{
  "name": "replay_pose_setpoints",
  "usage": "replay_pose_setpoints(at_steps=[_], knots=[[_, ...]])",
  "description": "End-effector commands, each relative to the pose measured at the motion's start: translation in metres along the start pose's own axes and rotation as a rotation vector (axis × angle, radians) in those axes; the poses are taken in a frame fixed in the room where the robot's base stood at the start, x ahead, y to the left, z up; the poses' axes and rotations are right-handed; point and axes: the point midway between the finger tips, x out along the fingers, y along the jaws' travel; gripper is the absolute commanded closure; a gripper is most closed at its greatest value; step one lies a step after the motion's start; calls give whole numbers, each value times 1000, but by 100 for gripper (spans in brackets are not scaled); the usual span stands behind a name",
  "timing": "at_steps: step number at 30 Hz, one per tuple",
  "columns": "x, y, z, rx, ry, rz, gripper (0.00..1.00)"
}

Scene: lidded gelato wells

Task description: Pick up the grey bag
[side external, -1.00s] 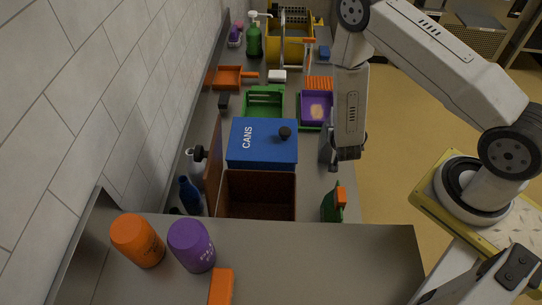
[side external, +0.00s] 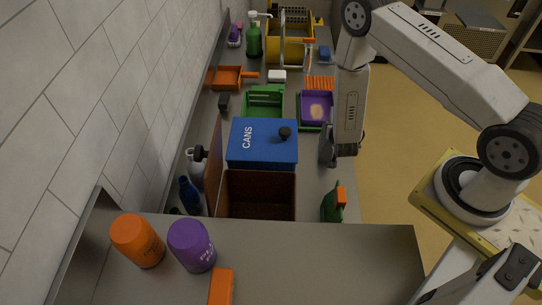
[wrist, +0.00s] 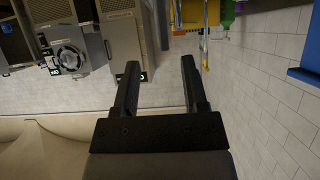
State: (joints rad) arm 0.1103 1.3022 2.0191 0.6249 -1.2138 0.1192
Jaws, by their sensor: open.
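I cannot make out a grey bag in either view. My gripper (wrist: 159,61) is open in the wrist view, its two dark fingers apart with nothing between them. In the side view, the end of my arm hangs over the right edge of the counter, just right of a blue lidded box marked CANS (side external: 262,145).
A brown open box (side external: 257,195) stands in front of the blue box. A green spray bottle (side external: 332,205) is near the right edge. An orange tub (side external: 137,240) and a purple tub (side external: 192,245) stand in front. A purple tray (side external: 316,106) lies behind.

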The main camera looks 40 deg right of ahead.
Motion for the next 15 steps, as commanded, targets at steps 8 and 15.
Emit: replay_pose_setpoints(at_steps=[8,15], knots=[[28,-1,0,1,1,2,44],[45,-1,0,0,0,1,44]])
